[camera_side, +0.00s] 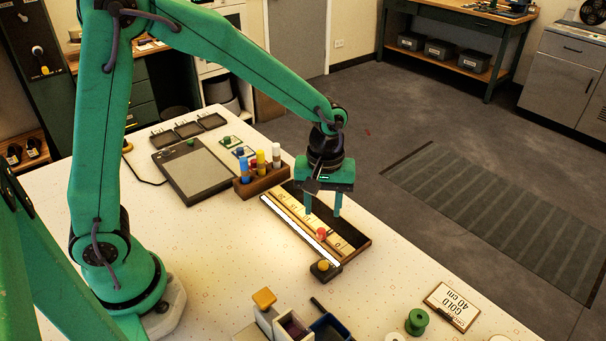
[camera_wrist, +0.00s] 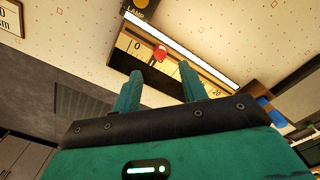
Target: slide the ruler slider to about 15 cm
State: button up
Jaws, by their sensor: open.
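The ruler (camera_side: 289,211) lies in a dark tray (camera_side: 357,239) on the white table. Its printed scale shows a 0 near one end and a 20 toward the other in the wrist view. The red slider knob (camera_side: 321,233) stands near the 0 end; it also shows just right of the 0 in the wrist view (camera_wrist: 159,53). The exact reading cannot be made out. My gripper (camera_side: 322,212) is open and empty above the ruler, fingers pointing down. In the wrist view its fingertips (camera_wrist: 160,72) are apart, with the knob beyond the gap between them.
A lit white strip (camera_side: 297,228) runs along the ruler, with a yellow-buttoned lamp box (camera_side: 326,271) at its near end. A wooden marker holder (camera_side: 252,186) stands at the far end.

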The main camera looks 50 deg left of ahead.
aim_at(321, 230)
jog(key=shift+f, duration=3.3)
grip_shut()
